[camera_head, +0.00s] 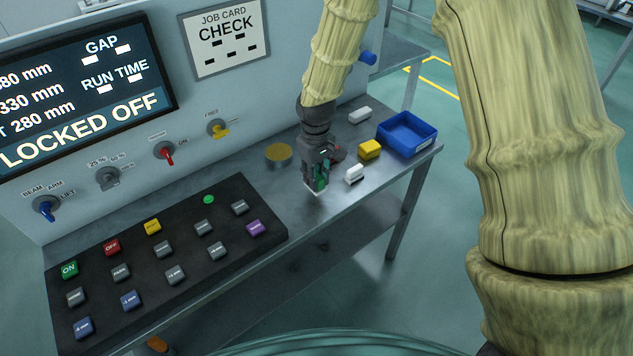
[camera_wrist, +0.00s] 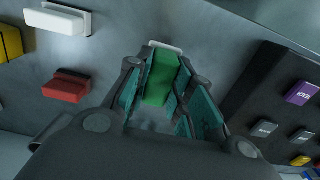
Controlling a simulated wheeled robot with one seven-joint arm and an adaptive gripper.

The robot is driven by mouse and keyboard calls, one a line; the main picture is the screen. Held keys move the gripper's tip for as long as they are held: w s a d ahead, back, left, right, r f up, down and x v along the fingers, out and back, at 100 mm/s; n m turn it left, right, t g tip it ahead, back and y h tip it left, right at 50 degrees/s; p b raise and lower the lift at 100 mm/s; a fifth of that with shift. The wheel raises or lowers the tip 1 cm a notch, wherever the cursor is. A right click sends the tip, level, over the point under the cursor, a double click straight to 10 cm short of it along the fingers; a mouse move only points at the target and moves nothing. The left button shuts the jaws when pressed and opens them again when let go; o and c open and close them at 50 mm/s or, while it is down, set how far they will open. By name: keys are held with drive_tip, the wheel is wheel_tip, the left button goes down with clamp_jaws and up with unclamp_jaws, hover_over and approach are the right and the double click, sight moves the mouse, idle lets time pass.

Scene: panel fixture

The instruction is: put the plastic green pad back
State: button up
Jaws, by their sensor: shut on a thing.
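The green pad (camera_wrist: 160,80) is between the fingers of my gripper (camera_wrist: 167,72) in the wrist view, with a pale edge at its far end. My gripper (camera_head: 318,180) is shut on it. In the head view only a little of the green pad (camera_head: 320,184) shows between the dark fingers. The gripper points down at the metal bench, near its front edge and to the right of the black button panel. I cannot tell whether the pad touches the bench.
A white block (camera_head: 354,175), a yellow block (camera_head: 369,149) and another white block (camera_head: 360,115) lie right of my gripper. A blue bin (camera_head: 409,133) stands at the bench's right end. A red block (camera_wrist: 65,88) lies left. The button panel (camera_head: 270,222) is left.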

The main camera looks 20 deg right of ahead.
drive_tip(key=shift+f+p, duration=0.55)
drive_tip(key=shift+f, duration=1.2)
clamp_jaws()
drive_tip(key=o, duration=0.9)
unclamp_jaws()
drive_tip(key=shift+w+r, duration=0.1)
drive_tip(key=shift+r, duration=0.5)
wheel_tip(320, 180, up, 11)
drive_tip(key=shift+f+b, duration=0.1)
drive_tip(key=shift+b, duration=1.15)
